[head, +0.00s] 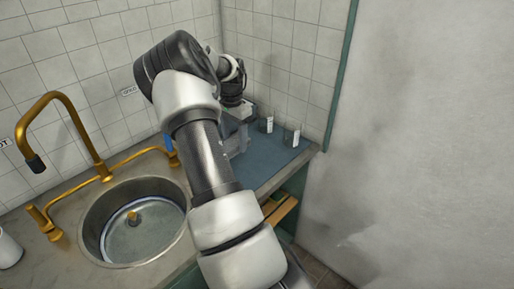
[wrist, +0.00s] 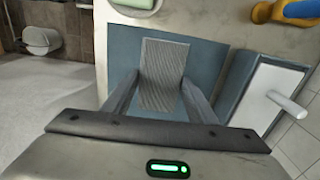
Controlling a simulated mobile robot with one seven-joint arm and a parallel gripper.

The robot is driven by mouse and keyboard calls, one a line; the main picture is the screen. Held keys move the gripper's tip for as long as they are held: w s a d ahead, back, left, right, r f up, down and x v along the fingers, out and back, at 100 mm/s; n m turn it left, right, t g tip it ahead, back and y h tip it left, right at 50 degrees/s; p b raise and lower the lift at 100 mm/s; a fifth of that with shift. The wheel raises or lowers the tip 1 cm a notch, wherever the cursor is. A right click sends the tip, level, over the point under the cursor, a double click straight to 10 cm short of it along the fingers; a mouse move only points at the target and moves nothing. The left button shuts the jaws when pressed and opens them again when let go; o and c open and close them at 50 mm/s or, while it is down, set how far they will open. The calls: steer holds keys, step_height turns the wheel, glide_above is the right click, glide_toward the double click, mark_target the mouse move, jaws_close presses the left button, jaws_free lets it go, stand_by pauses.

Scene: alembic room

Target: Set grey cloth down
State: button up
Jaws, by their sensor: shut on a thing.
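The grey cloth (wrist: 163,72) is a ribbed, folded rectangle between the two fingers of my gripper (wrist: 160,92) in the wrist view. My gripper is shut on it. The cloth is over the blue mat (wrist: 122,50); I cannot tell whether it touches the mat.
A grey tray with a white panel and cylinder (wrist: 288,102) is close right of my gripper. A blue and yellow object (wrist: 290,10) lies at upper right. The sink (head: 139,222) is left.

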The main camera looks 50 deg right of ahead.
steer(key=shift+s+d, duration=0.3)
steer(key=shift+d, duration=0.25)
step_height(320, 180, down, 10)
steer(key=shift+d+r+p, duration=0.15)
steer(key=shift+p, duration=0.2)
steer(key=shift+f, duration=0.2)
steer(key=o, duration=0.9)
